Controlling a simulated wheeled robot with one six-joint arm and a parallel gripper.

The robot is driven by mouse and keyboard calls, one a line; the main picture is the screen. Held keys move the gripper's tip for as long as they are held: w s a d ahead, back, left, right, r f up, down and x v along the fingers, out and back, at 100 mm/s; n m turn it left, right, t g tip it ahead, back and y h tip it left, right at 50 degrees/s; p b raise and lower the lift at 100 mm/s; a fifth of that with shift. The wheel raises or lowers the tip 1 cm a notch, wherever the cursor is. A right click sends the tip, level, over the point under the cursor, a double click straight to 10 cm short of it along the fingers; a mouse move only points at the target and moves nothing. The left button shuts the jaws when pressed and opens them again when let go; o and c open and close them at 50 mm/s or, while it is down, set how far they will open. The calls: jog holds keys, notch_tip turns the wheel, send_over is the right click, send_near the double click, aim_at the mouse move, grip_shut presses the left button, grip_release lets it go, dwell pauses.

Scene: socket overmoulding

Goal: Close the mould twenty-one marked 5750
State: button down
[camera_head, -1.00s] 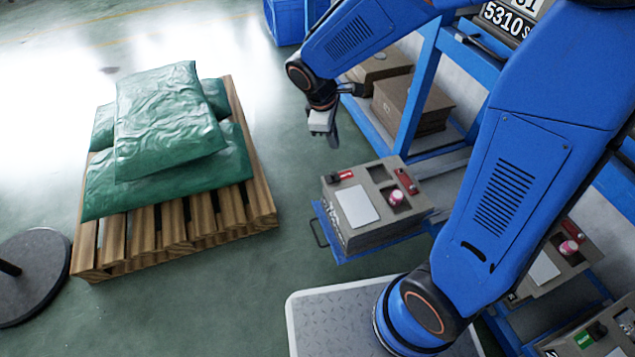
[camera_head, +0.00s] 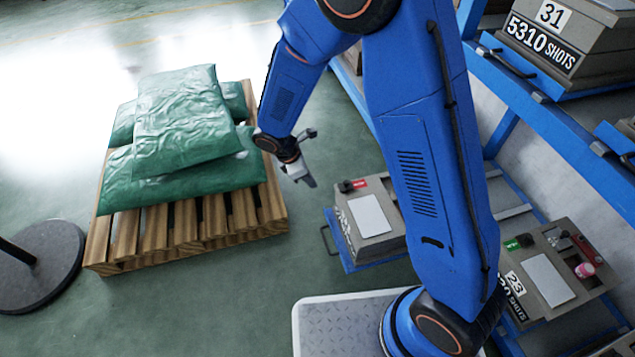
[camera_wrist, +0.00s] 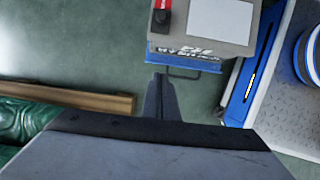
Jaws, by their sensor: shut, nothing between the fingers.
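A grey box-shaped mould (camera_head: 362,243) sits on a blue pulled-out tray with a handle, right of centre in the head view. Its top shows a white plate (camera_head: 369,215) and a red tag with a black part (camera_head: 353,184); my arm hides its right side. The lettering on its front is too oblique to read. The mould also shows at the top of the wrist view (camera_wrist: 168,44), its lettering upside down and unreadable. My gripper (camera_head: 311,184) is shut and empty, in the air left of the mould, apart from it. Its fingers (camera_wrist: 162,95) point toward the mould's lettered side.
Another mould, marked 23 (camera_head: 535,295), sits lower right with a green tag and a pink piece. A mould marked 31, 5310 shots (camera_head: 550,45), sits on the blue rack upper right. A wooden pallet (camera_head: 150,240) with green sacks (camera_head: 185,120) stands left. Floor between pallet and tray is clear.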

jog(key=w+d+f, duration=0.1)
jog(key=d+f, duration=0.6)
jog(key=shift+w+f, duration=0.15)
jog(key=shift+f, duration=0.25)
jog(key=shift+d, duration=0.1)
